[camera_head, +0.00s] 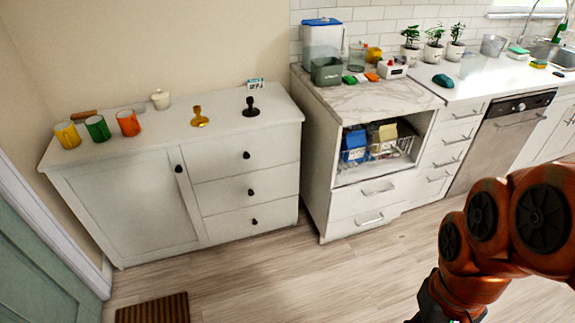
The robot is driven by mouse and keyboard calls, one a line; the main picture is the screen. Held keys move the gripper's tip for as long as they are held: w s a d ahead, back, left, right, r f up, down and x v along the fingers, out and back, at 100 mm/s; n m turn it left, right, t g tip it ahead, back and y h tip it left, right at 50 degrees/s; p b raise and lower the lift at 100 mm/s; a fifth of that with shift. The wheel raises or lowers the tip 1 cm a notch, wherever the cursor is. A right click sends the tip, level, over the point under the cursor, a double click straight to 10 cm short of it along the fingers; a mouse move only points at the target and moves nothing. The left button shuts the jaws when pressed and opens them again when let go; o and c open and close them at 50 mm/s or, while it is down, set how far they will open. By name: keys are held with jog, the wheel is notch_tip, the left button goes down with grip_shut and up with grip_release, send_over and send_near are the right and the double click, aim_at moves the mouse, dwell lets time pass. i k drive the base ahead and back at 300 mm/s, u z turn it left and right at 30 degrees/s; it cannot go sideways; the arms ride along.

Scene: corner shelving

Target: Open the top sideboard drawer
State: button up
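The white sideboard (112,192) stands against the wall at the left, with a door on its left and a stack of three drawers on its right. The top sideboard drawer (222,162) is shut, and its dark round knob (246,155) is near the middle of its front. The middle and bottom drawers are also shut. My orange arm is at the lower right, well apart from the sideboard. My gripper (440,308) is at the bottom edge, partly cut off, and its fingers do not show clearly.
Mugs, a small pot and stamp-like items stand on the sideboard top. A white kitchen cabinet (335,205) with an open niche is right of it. A striped mat (153,309) lies at the front left. The wooden floor (270,275) before the drawers is clear.

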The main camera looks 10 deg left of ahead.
aim_at(210, 159)
jog(key=u, duration=0.55)
jog(key=i, duration=0.35)
jog(key=u, duration=0.8)
jog(key=i, duration=0.45)
jog(key=u, duration=0.3)
